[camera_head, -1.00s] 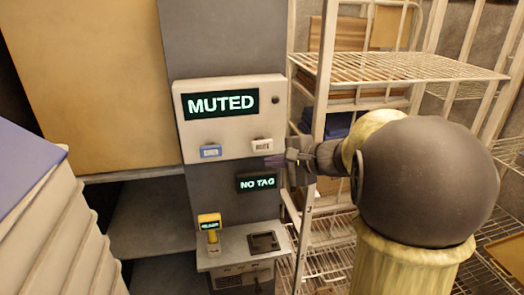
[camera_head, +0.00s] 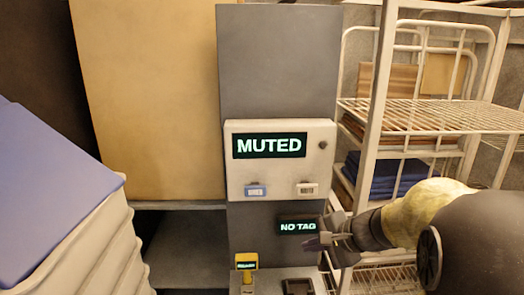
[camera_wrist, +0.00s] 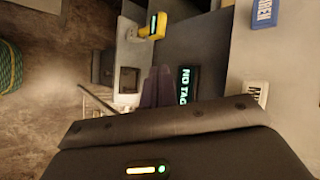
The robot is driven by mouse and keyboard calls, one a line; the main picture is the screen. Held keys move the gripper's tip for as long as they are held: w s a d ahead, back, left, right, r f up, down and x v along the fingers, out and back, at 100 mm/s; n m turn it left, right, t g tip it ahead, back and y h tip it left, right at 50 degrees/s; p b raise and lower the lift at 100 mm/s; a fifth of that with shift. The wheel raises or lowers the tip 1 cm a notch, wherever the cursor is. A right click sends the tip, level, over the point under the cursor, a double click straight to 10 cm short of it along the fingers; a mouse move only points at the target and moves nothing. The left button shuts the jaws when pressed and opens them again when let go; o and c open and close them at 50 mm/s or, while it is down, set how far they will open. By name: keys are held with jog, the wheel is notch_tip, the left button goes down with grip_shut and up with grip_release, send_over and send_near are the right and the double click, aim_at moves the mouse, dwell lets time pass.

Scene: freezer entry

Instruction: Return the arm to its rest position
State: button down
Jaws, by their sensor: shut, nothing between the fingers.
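My gripper (camera_head: 316,242) is shut and empty. It is held out at the right, below the wall panel and just beside the "NO TAG" display (camera_head: 298,226). Its dark fingers also show in the wrist view (camera_wrist: 155,88), with the "NO TAG" display (camera_wrist: 187,82) beside them. The white panel (camera_head: 282,170) reads "MUTED". It carries a blue button (camera_head: 256,191) and a white button (camera_head: 307,188), and the gripper is apart from both. My arm reaches in from the lower right, bent at a large dark joint.
A white wire shelf rack (camera_head: 430,115) with folded dark blue cloth (camera_head: 385,178) stands close behind my arm. A yellow scanner-like device (camera_head: 246,263) stands on a ledge below the panel. A stack with a blue top (camera_head: 50,195) fills the left.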

jog(key=s+d+f+n+g+h, duration=0.1)
jog(key=s+f+n+g+h, duration=0.3)
jog(key=s+f+n+h, duration=0.3)
jog(key=s+f+n, duration=0.4)
jog(key=s+f, duration=0.1)
jog(key=s, duration=0.2)
jog(key=shift+f+n, duration=0.3)
jog(key=shift+f, duration=0.1)
